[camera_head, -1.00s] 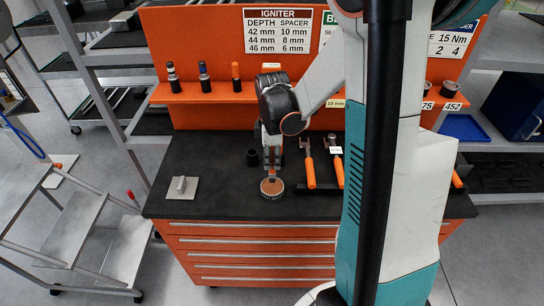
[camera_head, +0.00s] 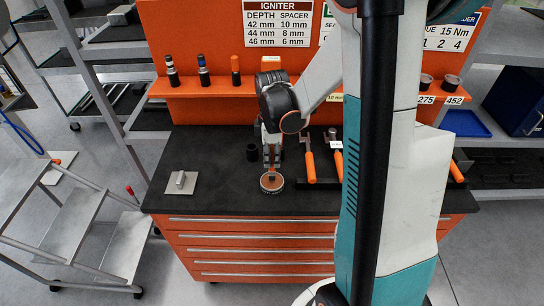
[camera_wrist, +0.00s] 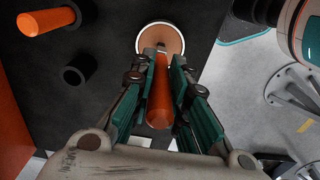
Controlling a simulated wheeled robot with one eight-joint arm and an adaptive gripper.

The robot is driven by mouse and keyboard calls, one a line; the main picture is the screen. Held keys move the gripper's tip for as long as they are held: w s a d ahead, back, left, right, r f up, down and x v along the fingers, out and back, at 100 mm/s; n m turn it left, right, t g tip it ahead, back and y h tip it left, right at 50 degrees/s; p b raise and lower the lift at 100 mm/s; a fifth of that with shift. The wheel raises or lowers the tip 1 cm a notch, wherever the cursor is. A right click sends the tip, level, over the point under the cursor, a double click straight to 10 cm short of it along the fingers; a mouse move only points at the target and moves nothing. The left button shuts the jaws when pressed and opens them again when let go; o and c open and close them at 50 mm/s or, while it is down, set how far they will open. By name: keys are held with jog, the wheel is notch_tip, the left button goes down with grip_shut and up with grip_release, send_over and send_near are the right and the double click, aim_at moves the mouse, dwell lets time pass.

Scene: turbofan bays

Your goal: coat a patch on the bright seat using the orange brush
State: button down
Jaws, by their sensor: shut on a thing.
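My gripper (camera_wrist: 158,75) is shut on the orange brush (camera_wrist: 159,100), which points away from the wrist between the fingers. In the head view, my gripper (camera_head: 271,155) is over the dark bench top, directly above a round tin (camera_head: 272,183) with a copper-brown top. In the wrist view, the brush's far end overlaps the tin (camera_wrist: 149,26); I cannot tell whether it touches the contents. A pale square plate (camera_head: 181,183) with a small upright block lies left of the tin. I cannot tell which surface is the bright seat.
A black cup (camera_head: 252,153) stands behind and left of the tin. Orange-handled tools (camera_head: 310,167) lie to the right. An orange shelf (camera_head: 205,91) with several plugs runs along the back. The bench between plate and tin is clear. A step cart (camera_head: 85,235) stands at left.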

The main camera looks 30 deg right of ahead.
jog(key=shift+s+f+b, duration=0.1)
jog(key=shift+f+b, duration=0.5)
dwell(1.7)
jog(key=shift+r+p, duration=2.35)
jog(key=shift+r, duration=1.25)
